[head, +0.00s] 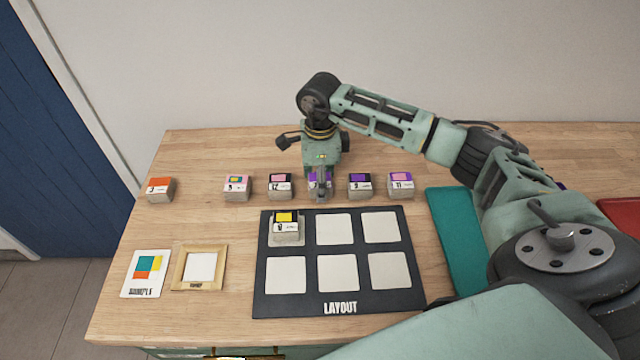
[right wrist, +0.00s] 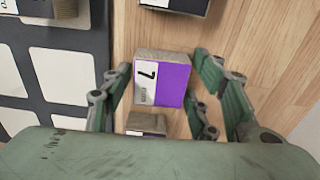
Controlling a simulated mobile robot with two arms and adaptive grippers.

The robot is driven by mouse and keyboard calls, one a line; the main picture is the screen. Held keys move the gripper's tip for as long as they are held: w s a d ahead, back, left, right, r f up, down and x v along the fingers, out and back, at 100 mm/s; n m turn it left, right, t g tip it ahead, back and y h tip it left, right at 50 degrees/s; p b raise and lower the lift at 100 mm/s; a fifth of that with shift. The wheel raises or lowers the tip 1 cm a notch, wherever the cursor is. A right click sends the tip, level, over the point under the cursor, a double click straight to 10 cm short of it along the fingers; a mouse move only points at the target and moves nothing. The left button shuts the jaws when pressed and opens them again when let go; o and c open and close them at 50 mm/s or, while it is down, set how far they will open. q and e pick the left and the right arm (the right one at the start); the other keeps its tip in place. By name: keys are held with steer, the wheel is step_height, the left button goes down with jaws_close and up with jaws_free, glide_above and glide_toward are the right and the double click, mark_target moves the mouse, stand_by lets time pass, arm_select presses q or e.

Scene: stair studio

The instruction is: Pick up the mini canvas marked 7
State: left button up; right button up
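The mini canvas marked 7 (right wrist: 172,80) is a small block with a purple face and a white strip bearing the 7, seen in the right wrist view. In the head view it stands in the row of blocks, mostly hidden behind my right gripper (head: 320,186), with purple edges (head: 312,180) showing. My right gripper also shows in the right wrist view (right wrist: 163,68). Its fingers are apart, one on each side of the canvas, with a visible gap on the right; contact on the left cannot be told. My left gripper is out of view.
Canvas 12 (head: 280,186) and canvas 9 (head: 360,186) flank it closely. Canvases 3 (head: 160,190), 5 (head: 237,188) and 11 (head: 400,186) stand further out. The dark layout board (head: 340,308) lies in front, with a yellow-topped canvas (head: 286,229) on its back-left square.

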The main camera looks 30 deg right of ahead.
steer(key=c, duration=0.7)
steer(key=shift+c, duration=0.4)
steer(key=shift+r, duration=0.15)
